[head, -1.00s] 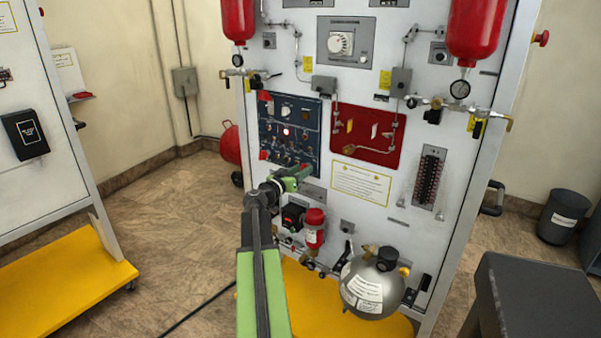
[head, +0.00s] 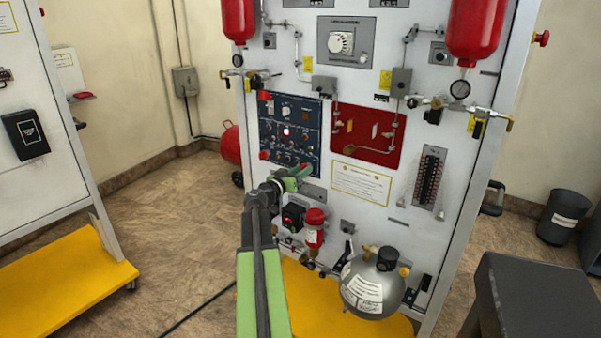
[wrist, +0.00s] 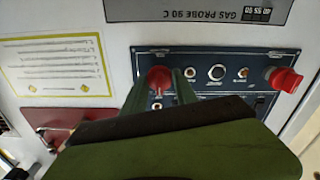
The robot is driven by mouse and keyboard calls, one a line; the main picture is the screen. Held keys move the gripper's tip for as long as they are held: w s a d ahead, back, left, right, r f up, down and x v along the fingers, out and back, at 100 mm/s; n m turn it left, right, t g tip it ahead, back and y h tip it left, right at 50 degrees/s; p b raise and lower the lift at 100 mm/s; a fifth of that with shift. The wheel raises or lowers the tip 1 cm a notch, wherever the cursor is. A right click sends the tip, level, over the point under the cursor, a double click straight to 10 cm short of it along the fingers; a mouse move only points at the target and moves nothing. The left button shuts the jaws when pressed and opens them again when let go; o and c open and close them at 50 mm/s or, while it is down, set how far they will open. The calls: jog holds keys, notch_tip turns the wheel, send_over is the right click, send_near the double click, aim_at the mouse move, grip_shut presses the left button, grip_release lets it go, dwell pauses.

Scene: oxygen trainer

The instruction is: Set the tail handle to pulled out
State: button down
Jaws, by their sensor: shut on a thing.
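A red knob-like handle (wrist: 158,78) sits at the lower right corner of the blue control panel (head: 312,125), and I take it for the tail handle. In the upside-down wrist view, the two green fingers of my gripper (wrist: 160,88) reach up to it, one on each side. In the head view, my gripper (head: 300,176) is at the panel's lower right edge, with a bit of red showing at its tip. The gripper is shut on this handle. The fingers hide part of it, and I cannot tell how far out it stands.
Another red knob (wrist: 284,80) is at the panel's other lower corner. A red recessed panel (head: 366,150) and a white label (head: 361,183) are to the right. A red-capped bottle (head: 314,230) and a grey tank (head: 371,285) are below. Open floor (head: 180,220) lies left.

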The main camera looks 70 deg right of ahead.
jog(key=shift+w, duration=0.1)
dwell(0.4)
jog(key=shift+v, duration=1.25)
jog(key=shift+f, duration=0.1)
jog(key=c, duration=1)
grip_release()
jog(key=shift+o, duration=0.2)
jog(key=v, duration=1.7)
jog(key=shift+a, duration=0.2)
